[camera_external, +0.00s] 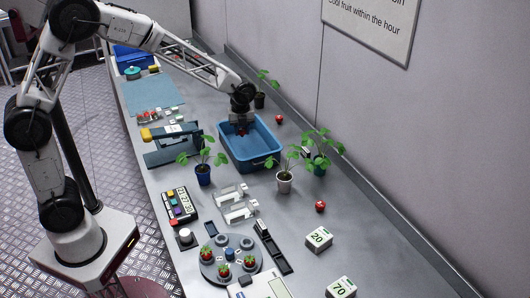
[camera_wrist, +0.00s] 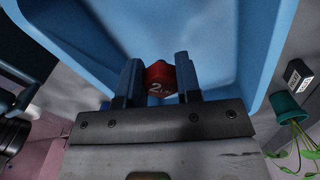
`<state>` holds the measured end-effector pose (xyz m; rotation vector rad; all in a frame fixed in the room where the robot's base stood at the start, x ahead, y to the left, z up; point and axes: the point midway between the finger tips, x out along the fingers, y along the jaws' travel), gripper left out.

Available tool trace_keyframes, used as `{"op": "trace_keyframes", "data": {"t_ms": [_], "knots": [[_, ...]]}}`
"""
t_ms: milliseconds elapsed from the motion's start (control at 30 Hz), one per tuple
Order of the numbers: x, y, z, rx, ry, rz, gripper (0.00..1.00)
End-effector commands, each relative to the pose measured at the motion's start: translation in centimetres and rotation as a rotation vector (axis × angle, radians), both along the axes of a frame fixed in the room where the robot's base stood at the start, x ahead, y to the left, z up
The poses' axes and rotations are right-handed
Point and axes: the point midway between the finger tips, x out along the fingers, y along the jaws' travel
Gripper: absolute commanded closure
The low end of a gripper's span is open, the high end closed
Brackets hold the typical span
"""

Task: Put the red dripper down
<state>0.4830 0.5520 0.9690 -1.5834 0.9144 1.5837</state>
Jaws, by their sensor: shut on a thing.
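My gripper (camera_external: 241,124) is shut on a small red object marked with a white "2", which I take to be the red dripper (camera_wrist: 160,82). In the wrist view the dripper sits between the two dark blue fingers. The gripper points down into the blue tub (camera_external: 262,163), near its far end. Only a bit of the dripper shows in the external view (camera_external: 241,133). I cannot tell whether it touches the tub's floor. The tub's inside (camera_wrist: 215,35) fills the upper part of the wrist view and looks otherwise empty.
Potted plants stand close to the tub: a blue pot (camera_external: 203,175), a white pot (camera_external: 284,183), a green pot (camera_external: 319,166) and a dark pot (camera_external: 259,101). A blue stand (camera_external: 172,150) is on its left. Small red items lie on the bench (camera_external: 320,206) and behind the tub (camera_external: 279,118).

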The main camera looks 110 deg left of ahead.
Motion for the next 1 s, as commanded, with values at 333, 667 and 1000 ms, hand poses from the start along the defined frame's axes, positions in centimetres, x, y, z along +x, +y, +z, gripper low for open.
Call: {"op": "trace_keyframes", "data": {"t_ms": [333, 667, 1000], "knots": [[0.0, 0.0, -1.6, 0.000, -0.001, 0.000, 0.90], [0.0, 0.0, -2.6, -0.002, 0.001, 0.000, 0.90], [0.0, 0.0, -5.3, 0.000, 0.000, 0.000, 0.90]]}}
